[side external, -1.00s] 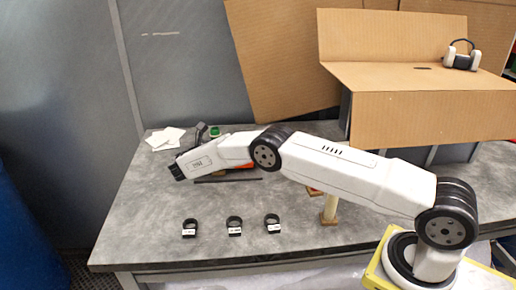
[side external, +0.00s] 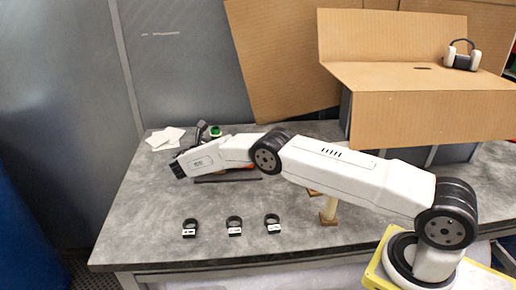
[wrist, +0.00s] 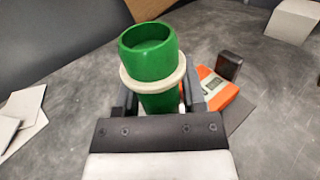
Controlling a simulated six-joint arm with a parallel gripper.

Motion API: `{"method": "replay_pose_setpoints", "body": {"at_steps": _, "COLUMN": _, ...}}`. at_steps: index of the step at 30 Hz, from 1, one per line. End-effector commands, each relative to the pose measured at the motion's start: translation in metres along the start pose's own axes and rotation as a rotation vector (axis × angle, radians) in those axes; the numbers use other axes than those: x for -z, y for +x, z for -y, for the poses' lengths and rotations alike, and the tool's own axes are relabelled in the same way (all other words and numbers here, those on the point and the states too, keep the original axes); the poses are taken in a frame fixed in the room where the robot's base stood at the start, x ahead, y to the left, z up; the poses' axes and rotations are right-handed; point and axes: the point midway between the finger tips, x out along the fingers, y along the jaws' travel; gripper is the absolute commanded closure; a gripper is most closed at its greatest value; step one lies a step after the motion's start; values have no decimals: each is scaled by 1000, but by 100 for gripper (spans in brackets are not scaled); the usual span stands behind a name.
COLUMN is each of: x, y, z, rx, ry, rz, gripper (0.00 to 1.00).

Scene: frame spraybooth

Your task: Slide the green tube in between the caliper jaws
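The green tube (wrist: 150,60), with a pale ring (wrist: 153,75) around it, stands between the two fingers of my gripper (wrist: 160,98) in the wrist view. The fingers appear shut on it below the ring; the tube's lower end is hidden. In the side view only a small green part of the tube (side external: 215,131) shows behind my arm, and the fingers are mostly hidden. The orange caliper (wrist: 216,91), with a grey display and a dark block (wrist: 228,66), lies just right of the tube in the wrist view. Its jaws cannot be made out.
White papers (side external: 166,138) lie at the table's back left. Three black rings with white labels (side external: 234,227) stand near the front edge. A dark rod (side external: 228,180) lies behind them.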

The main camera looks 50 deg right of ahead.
Motion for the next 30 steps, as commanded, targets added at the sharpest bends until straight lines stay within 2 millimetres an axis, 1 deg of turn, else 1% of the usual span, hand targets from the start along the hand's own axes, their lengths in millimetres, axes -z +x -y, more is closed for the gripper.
{"method": "replay_pose_setpoints", "body": {"at_steps": 1, "x": 0, "y": 0, "z": 0, "rx": 0, "ry": 1, "rz": 0, "gripper": 28}}
{"method": "replay_pose_setpoints", "body": {"at_steps": 2, "x": 0, "y": 0, "z": 0, "rx": 0, "ry": 1, "rz": 0, "gripper": 19}}
{"method": "replay_pose_setpoints", "body": {"at_steps": 3, "x": 0, "y": 0, "z": 0, "rx": 0, "ry": 1, "rz": 0, "gripper": 16}}
{"method": "replay_pose_setpoints", "body": {"at_steps": 12, "x": 0, "y": -1, "z": 0, "rx": 0, "ry": -1, "rz": -1, "gripper": 16}}
{"method": "replay_pose_setpoints", "body": {"at_steps": 17, "x": 0, "y": -7, "z": 0, "rx": -2, "ry": 0, "rz": 0, "gripper": 16}}
{"method": "replay_pose_setpoints", "body": {"at_steps": 20, "x": 0, "y": -15, "z": 0, "rx": -1, "ry": 0, "rz": 0, "gripper": 16}}
{"method": "replay_pose_setpoints", "body": {"at_steps": 30, "x": 0, "y": -58, "z": 0, "rx": -2, "ry": 1, "rz": -1, "gripper": 16}}
